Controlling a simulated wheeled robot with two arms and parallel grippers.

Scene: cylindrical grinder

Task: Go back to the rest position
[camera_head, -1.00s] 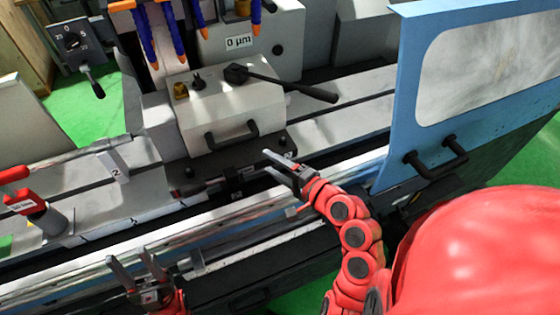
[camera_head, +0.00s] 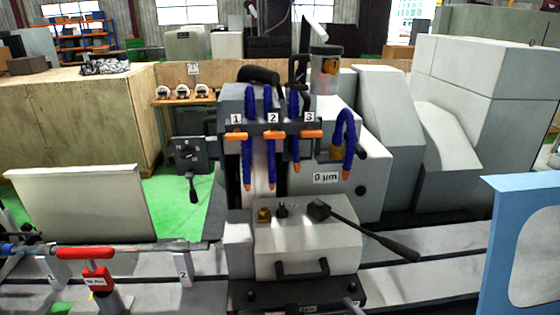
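Neither of my grippers shows in the head view now, and no part of my arms can be made out. The cylindrical grinder fills the middle. Its grey control block (camera_head: 305,245) carries a long black lever (camera_head: 365,235) and a black handle at its front. Above it hang several blue coolant hoses (camera_head: 271,150) with orange tips, behind labels 1, 2 and 3. A small pale piece at the bottom edge, right of the block's base, is too cut off to identify.
A blue door panel (camera_head: 505,245) stands at the right edge. A red-handled gauge (camera_head: 93,270) sits on the left rail. Wooden crates (camera_head: 85,115), a small table with round dials (camera_head: 182,92) and green floor (camera_head: 178,205) lie behind.

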